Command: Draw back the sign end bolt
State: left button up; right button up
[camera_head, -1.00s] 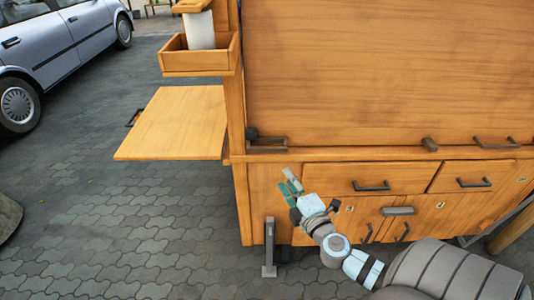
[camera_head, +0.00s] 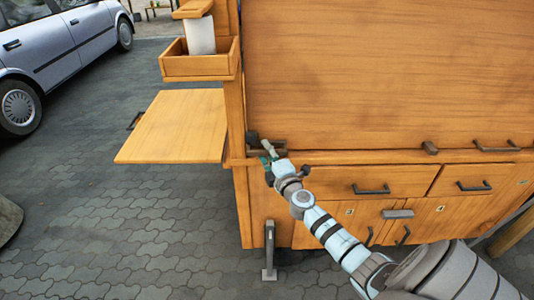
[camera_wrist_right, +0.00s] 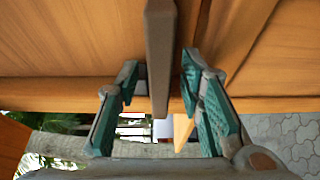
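A dark metal fitting, which looks like the sign end bolt (camera_head: 252,136), sits at the lower left corner of the large wooden panel (camera_head: 375,70), on the cabinet ledge. My right gripper (camera_head: 265,153) is at this fitting and covers part of it. In the right wrist view, a dark straight bar (camera_wrist_right: 160,55) runs between the two teal-padded fingers of the right gripper (camera_wrist_right: 157,100). The fingers are open, with a visible gap on each side of the bar. I cannot tell which part of the fitting this bar is. My left gripper is not in view.
The wooden cabinet has drawers with dark handles (camera_head: 371,188) below the ledge. Another handle (camera_head: 497,146) and a small block (camera_head: 430,147) are at the right. A side shelf (camera_head: 175,125) juts out left, below an open box (camera_head: 200,66). A car (camera_head: 60,50) stands on the paving.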

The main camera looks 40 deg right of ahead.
aim_at(285, 154)
grip_shut()
jog(key=s+d+b, duration=0.1)
jog(key=d, duration=0.1)
jog(key=s+d+b, duration=0.1)
jog(key=s+d, duration=0.1)
jog(key=shift+f, duration=0.1)
jog(key=shift+c, duration=2.2)
grip_release()
jog(key=o, duration=0.5)
jog(key=shift+s+d, duration=0.2)
jog(key=shift+a, duration=0.15)
